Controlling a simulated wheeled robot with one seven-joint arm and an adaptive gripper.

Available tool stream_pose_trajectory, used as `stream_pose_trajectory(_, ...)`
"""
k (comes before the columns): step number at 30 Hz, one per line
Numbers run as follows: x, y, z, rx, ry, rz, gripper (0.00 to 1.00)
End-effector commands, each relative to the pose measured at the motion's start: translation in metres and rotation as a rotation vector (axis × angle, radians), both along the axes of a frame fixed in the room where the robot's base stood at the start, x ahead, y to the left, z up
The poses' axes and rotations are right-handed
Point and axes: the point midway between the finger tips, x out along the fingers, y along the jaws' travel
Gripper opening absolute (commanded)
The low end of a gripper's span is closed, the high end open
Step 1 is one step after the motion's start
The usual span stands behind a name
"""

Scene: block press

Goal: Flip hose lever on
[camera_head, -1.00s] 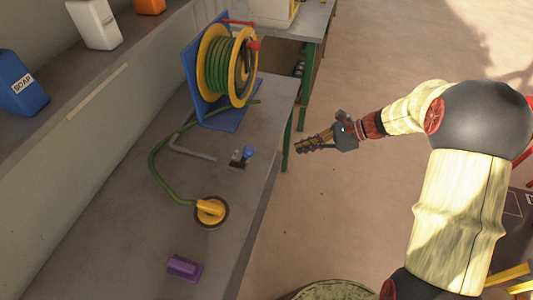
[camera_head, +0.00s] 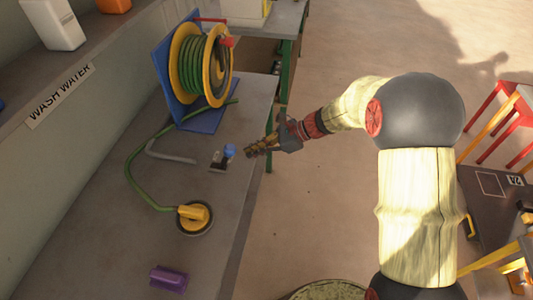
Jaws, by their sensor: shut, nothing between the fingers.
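A small lever with a blue knob (camera_head: 229,150) stands on the grey bench beside a small dark and pale fitting (camera_head: 217,161) at the end of a grey pipe (camera_head: 170,154). The lever looks upright or slightly tilted; its exact angle is too small to tell. A green hose (camera_head: 134,174) runs from the hose reel (camera_head: 202,66) to a round yellow nozzle piece (camera_head: 194,217) on the bench. My gripper (camera_head: 249,150) is shut and empty, its tips just right of the blue knob. In this view the tips appear close to the knob; contact cannot be told.
A purple block (camera_head: 169,279) lies on the near part of the bench. The blue reel stand (camera_head: 166,78) rises at the back. A ledge with a "WASH WATER" label (camera_head: 60,94) runs along the left. Open floor lies right of the bench edge.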

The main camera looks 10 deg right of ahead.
Motion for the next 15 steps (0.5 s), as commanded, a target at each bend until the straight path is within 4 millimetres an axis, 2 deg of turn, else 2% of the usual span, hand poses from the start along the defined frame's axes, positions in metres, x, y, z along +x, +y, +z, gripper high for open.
stream_pose_trajectory(6, 0.002, 0.016, 0.002, 0.000, 0.001, -0.001, 0.00)
stream_pose_trajectory(15, 0.003, 0.018, 0.003, 0.000, 0.002, -0.001, 0.00)
